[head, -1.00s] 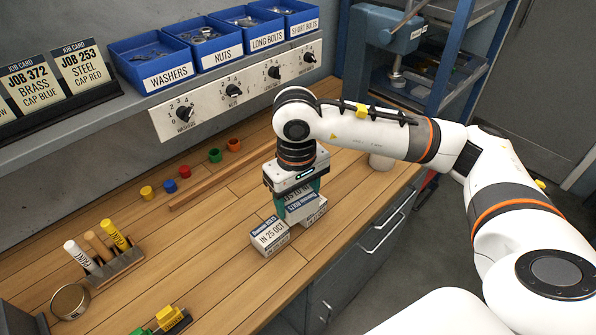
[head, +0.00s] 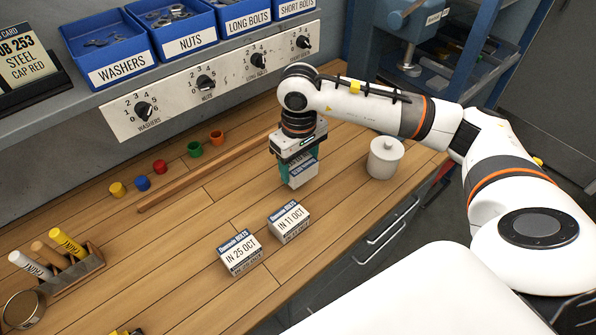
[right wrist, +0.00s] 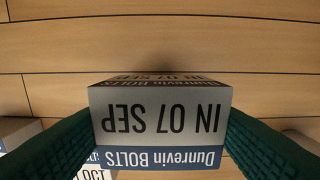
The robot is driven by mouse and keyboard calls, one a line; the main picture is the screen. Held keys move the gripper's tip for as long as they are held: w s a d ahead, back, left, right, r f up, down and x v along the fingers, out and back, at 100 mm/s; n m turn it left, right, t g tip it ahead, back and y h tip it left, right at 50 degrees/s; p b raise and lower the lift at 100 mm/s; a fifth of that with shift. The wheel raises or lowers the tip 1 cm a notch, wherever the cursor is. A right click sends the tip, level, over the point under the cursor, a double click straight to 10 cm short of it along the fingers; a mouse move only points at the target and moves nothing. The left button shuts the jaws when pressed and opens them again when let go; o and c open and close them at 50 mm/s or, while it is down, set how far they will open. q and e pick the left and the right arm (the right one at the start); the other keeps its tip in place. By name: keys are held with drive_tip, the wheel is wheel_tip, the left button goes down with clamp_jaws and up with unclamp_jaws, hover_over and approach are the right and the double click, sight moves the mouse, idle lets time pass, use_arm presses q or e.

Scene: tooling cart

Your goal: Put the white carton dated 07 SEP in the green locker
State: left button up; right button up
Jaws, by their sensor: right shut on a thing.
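The white carton dated 07 SEP (right wrist: 160,115) fills the middle of the right wrist view, its label upside down there. My right gripper (head: 299,169) is shut on this carton, one green finger pad on each side. In the head view the held carton (head: 301,175) appears above the bench, mostly covered by the gripper. Two similar cartons, one marked IN 25 OCT (head: 240,254) and one marked IN 11 OCT (head: 289,218), stand on the bench in front of it. My left gripper is not in view. I see no green locker in these frames.
A shelf with blue bins (head: 185,38) runs along the back. A marker rack (head: 75,272) stands at left.

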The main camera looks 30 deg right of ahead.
sight(299, 173)
wheel_tip(299, 173, down, 3)
drive_tip(key=shift+f+p, duration=0.1)
drive_tip(key=shift+p, duration=0.3)
drive_tip(key=shift+f+b, duration=0.35)
drive_tip(key=o, duration=1.3)
drive_tip(key=shift+r, duration=0.1)
